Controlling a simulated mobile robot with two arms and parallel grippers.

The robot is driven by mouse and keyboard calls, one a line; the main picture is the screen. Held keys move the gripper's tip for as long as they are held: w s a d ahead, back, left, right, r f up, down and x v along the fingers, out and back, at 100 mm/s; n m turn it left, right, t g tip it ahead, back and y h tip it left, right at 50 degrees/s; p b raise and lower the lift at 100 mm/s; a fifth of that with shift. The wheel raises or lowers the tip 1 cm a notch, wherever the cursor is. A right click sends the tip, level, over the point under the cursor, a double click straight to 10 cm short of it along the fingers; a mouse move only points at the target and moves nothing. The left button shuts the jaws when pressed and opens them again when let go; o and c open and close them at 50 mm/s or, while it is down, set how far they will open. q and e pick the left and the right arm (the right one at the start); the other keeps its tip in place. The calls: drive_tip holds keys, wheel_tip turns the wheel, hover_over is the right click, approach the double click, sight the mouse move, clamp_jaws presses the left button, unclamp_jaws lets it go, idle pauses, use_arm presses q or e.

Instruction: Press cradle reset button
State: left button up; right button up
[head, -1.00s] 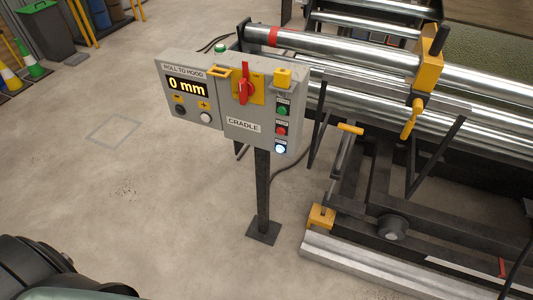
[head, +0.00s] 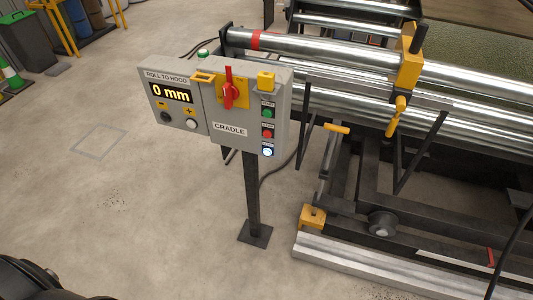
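The grey control box labelled CRADLE (head: 229,129) stands on a dark post in the head view. Down its right side are a green button (head: 268,114), a red button (head: 267,133) and a lit white-blue button (head: 267,151), the lowest of the three. The small labels above them are too small to read surely. A red rotary switch (head: 229,95) on a yellow plate points upright. Neither of my grippers is in view. A dark rounded part at the bottom left is probably mine.
A ROLL TO HOOD panel (head: 171,93) reading 0 mm adjoins the box. The cradle machine with shiny rollers (head: 330,55) fills the right, its pale rail (head: 350,258) low on the floor. Concrete floor (head: 130,210) is clear in front and left of the post (head: 252,195).

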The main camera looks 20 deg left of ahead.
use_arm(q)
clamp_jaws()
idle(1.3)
